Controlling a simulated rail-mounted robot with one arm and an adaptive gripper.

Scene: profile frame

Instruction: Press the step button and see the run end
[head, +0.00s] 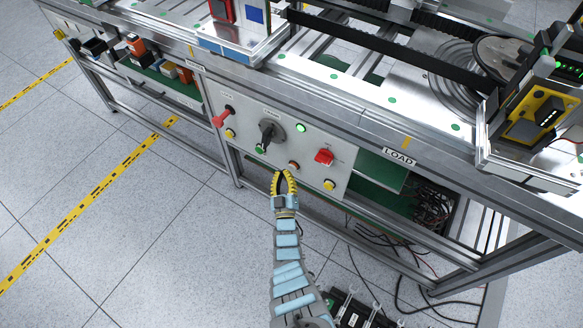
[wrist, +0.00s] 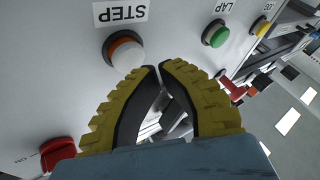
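The step button (wrist: 127,54) is a pale round cap in an orange-brown collar, beside the upside-down STEP label in the wrist view. In the head view, the step button (head: 293,165) sits low on the grey control panel (head: 345,178). My gripper (head: 284,172) is just in front of the panel's lower edge, below and slightly left of that button. In the wrist view, my gripper (wrist: 159,66) has its yellow fingertips almost together, with nothing held. The tips appear close to the button; I cannot tell whether they touch it. The button's cap is in clear view.
A green LAP button (wrist: 215,33) and a yellow button (wrist: 261,26) are nearby. The panel also has a black rotary handle (head: 268,131), a lit green lamp (head: 301,127), a red switch (head: 324,156) and a red lever (head: 221,118). Open floor (head: 180,230) lies left.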

